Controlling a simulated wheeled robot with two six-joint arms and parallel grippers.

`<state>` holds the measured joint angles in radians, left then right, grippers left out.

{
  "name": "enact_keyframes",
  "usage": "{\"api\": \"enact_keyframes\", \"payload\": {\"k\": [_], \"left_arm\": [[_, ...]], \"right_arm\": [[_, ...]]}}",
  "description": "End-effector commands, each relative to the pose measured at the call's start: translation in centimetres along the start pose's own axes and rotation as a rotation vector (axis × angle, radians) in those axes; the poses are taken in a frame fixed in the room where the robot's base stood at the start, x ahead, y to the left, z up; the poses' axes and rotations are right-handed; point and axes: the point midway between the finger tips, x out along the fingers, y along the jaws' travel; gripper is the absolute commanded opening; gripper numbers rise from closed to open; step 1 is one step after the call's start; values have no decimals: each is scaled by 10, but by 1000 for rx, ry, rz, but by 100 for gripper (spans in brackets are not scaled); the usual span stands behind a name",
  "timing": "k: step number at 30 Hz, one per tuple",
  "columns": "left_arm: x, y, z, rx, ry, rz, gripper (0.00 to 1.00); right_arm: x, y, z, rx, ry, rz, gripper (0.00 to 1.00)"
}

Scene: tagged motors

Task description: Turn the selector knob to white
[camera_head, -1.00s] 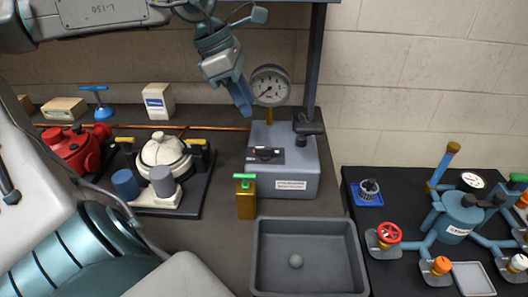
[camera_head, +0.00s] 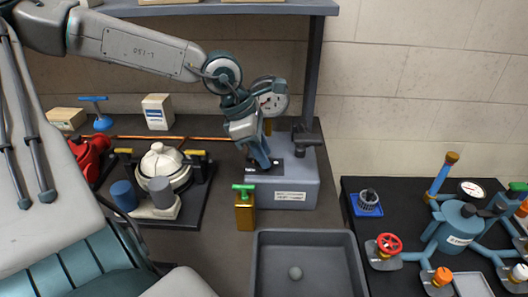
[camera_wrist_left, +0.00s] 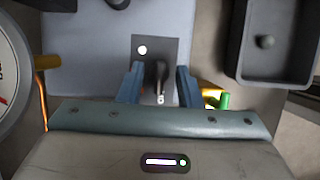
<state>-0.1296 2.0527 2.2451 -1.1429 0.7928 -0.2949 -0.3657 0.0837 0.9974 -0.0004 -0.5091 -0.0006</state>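The selector knob (camera_wrist_left: 158,78) is black and sits on a dark plate (camera_wrist_left: 142,50) with a white dot at its upper left in the left wrist view. The plate (camera_head: 290,166) is on top of the grey-blue box (camera_head: 283,192) in the head view, where my left gripper hides the knob. My left gripper (camera_head: 263,162) is at the plate. In the left wrist view its two blue fingers (camera_wrist_left: 158,84) stand apart, one on each side of the knob, with gaps showing. The knob's exact pointing direction is hard to tell. My right gripper is out of view.
A pressure gauge (camera_head: 272,103) stands right behind my left gripper, beside a dark post (camera_head: 312,85). A gold bottle with a green top (camera_head: 245,212) stands in front of the box, near a grey tray (camera_head: 258,262). A white-domed device (camera_head: 162,165) is at the left.

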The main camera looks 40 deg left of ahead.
Motion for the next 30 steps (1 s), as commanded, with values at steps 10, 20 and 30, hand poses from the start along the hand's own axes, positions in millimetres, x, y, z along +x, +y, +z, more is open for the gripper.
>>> {"api": "enact_keyframes", "payload": {"k": [10, 20, 30], "left_arm": [[10, 0, 0, 1, -1, 0, 32], [10, 0, 0, 1, -1, 0, 0], [9, 0, 0, 22, -1, -9, 0]], "right_arm": [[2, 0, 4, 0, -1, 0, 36], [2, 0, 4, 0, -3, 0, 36], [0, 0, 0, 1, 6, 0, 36]]}}
